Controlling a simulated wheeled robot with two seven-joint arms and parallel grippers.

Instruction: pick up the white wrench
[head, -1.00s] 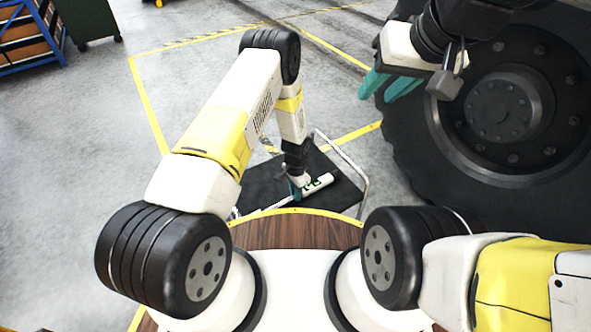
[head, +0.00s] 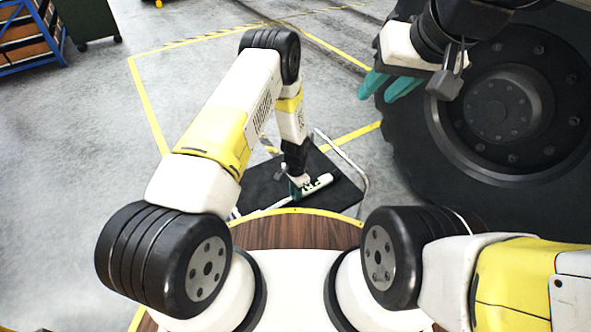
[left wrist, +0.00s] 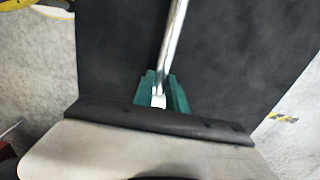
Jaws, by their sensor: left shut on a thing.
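The white wrench (head: 318,185) shows in the head view as a long pale bar with dark green marks near its right end. It lies over a black platform (head: 262,187), and I cannot tell whether it touches it. My left gripper (head: 295,192) points down and its teal fingers are shut on the wrench. In the left wrist view the wrench's shiny shaft (left wrist: 172,48) runs up from between the teal fingers (left wrist: 160,92); its ends are not visible there. My right gripper (head: 389,87) is open and empty, up at the right, in front of the large tyre.
The platform belongs to a low cart with a metal handle rail (head: 352,160) on its right. A big black wheel (head: 500,110) fills the right side. A wood-topped surface with a yellow edge (head: 295,211) is close in front.

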